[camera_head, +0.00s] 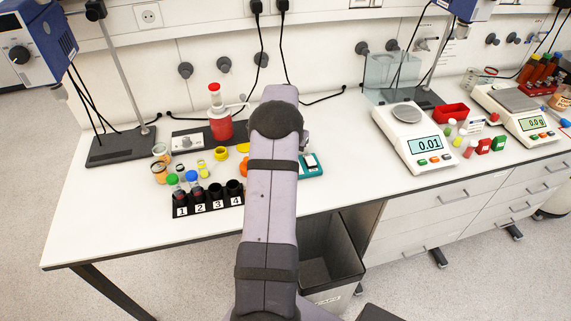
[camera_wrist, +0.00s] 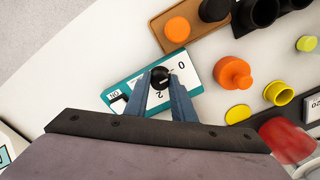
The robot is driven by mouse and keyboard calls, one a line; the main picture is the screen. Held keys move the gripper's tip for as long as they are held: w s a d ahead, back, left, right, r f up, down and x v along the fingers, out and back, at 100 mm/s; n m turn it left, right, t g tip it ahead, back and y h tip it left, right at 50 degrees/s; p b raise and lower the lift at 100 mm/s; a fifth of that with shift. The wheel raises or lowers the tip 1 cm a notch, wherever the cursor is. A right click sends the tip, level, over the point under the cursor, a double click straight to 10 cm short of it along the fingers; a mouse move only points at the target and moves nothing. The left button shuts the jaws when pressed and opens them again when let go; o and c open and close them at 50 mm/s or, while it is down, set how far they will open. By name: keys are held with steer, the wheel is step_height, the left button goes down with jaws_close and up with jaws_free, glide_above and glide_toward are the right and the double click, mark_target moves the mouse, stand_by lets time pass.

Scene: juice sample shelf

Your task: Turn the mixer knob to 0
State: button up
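The mixer is a teal box with a white top (camera_wrist: 126,88), seen in the wrist view. It carries a round black knob (camera_wrist: 160,75), with a printed 0 to its right, a 2 below it and a switch at its left end. My gripper (camera_wrist: 160,80) has its two blue-grey fingers on either side of the knob. I cannot tell whether they touch it or which mark the knob points at. In the head view, only the right end of the teal mixer (camera_head: 312,172) shows beside my arm, which hides the knob and gripper.
An orange knobbed piece (camera_wrist: 233,73), a yellow cup (camera_wrist: 279,93) and a yellow disc (camera_wrist: 238,114) lie close to the mixer. A numbered black rack (camera_head: 208,206) stands left of my arm. A scale (camera_head: 408,118) stands to the right, with clear table between.

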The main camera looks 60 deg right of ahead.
steer(key=o, duration=0.4)
steer(key=shift+o, duration=0.2)
steer(key=shift+r+b, duration=1.3)
steer(key=shift+r, duration=2.4)
